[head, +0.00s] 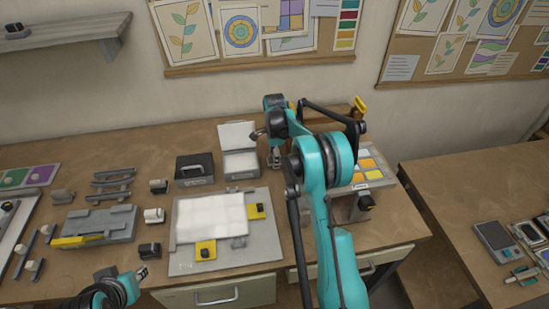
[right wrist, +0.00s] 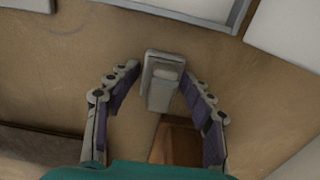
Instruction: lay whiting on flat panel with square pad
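The flat panel (head: 210,218) is a whitish sheet lying on a grey board (head: 265,240) at the front middle of the table. An open grey box (head: 240,165) with a pale lid, possibly the whiting, stands behind it. My right gripper (head: 274,158) is right of this box. In the right wrist view my right gripper (right wrist: 160,82) is open, its fingers on either side of a small pale grey block with a grip (right wrist: 160,85). I cannot tell whether this is the square pad or whether the fingers touch it. My left gripper (head: 141,273) is low at the front left, its fingers too small to judge.
Yellow clamps (head: 206,250) sit at the panel's edges. A closed dark box (head: 194,170), small blocks (head: 153,216) and a grey rack (head: 95,226) stand to the left. A stand with colour samples (head: 366,167) is right of my right arm.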

